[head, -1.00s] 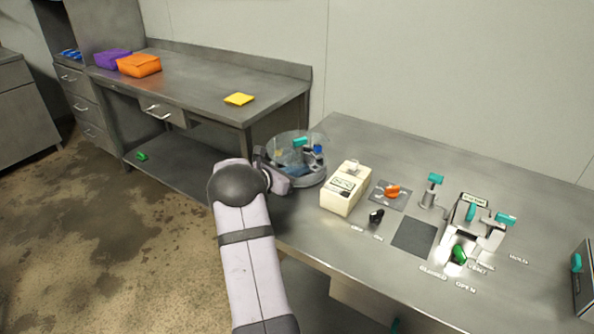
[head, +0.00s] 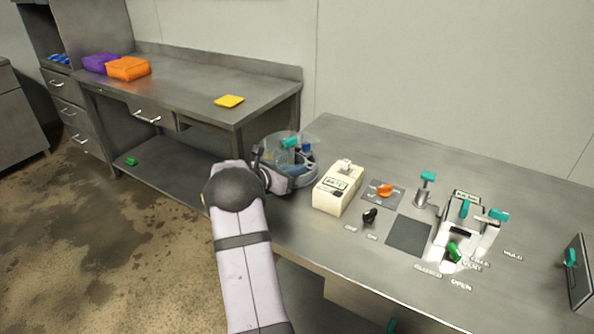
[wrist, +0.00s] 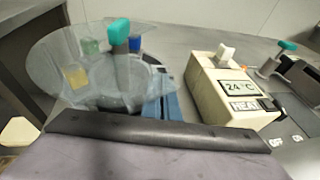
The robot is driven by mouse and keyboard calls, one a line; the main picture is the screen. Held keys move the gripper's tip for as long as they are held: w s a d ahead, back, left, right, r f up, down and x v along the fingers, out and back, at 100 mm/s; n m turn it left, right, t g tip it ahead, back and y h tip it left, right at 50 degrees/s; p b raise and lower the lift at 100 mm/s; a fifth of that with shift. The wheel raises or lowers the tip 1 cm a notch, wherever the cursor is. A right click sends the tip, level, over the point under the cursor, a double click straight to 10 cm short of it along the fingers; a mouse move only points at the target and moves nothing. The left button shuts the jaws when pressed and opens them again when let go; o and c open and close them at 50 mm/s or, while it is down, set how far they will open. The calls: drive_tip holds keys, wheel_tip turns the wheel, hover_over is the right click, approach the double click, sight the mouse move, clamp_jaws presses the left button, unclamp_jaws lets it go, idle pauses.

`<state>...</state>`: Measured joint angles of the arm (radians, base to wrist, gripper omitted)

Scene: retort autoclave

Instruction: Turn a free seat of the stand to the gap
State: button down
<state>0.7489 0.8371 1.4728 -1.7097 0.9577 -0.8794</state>
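Under the cover in the wrist view are a yellow block (wrist: 76,77), a green block (wrist: 91,46) and a blue block (wrist: 134,44). Which seats are free and where the gap lies, I cannot make out. My gripper (head: 277,181) is at the stand's near left side, close to its rim; I cannot tell if it touches.
A cream heater box (head: 337,190) reading 24 °C stands just right of the stand. A yellow pad (head: 229,101) lies on the left bench.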

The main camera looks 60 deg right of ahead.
drive_tip(key=v, duration=0.3)
drive_tip(key=p+v, duration=0.1)
drive_tip(key=v, duration=0.2)
drive_tip(key=shift+w+r, duration=0.2)
drive_tip(key=shift+r, duration=0.25)
drive_tip(key=shift+w+a, duration=0.1)
drive_tip(key=shift+a, duration=0.8)
drive_tip(key=s+a+f+m+t+y, duration=0.1)
drive_tip(key=s+a+f+m+y, duration=0.3)
drive_tip(key=a, duration=1.2)
drive_tip(key=s+a+f+m+t+y, duration=0.1)
drive_tip(key=s+a+f+m+y, duration=0.3)
drive_tip(key=a, duration=1.2)
drive_tip(key=s+a+f+m+t+y, duration=0.1)
drive_tip(key=s+a+m+y, duration=0.4)
drive_tip(key=a, duration=1.2)
wheel_tip(320, 180, up, 13)
drive_tip(key=w+m+y+p, duration=0.1)
drive_tip(key=m+p, duration=0.1)
drive_tip(key=p, duration=1.1)
drive_tip(key=shift+w+a+r+m, duration=0.2)
drive_tip(key=shift+w+a+m, duration=0.15)
drive_tip(key=shift+w+m, duration=0.05)
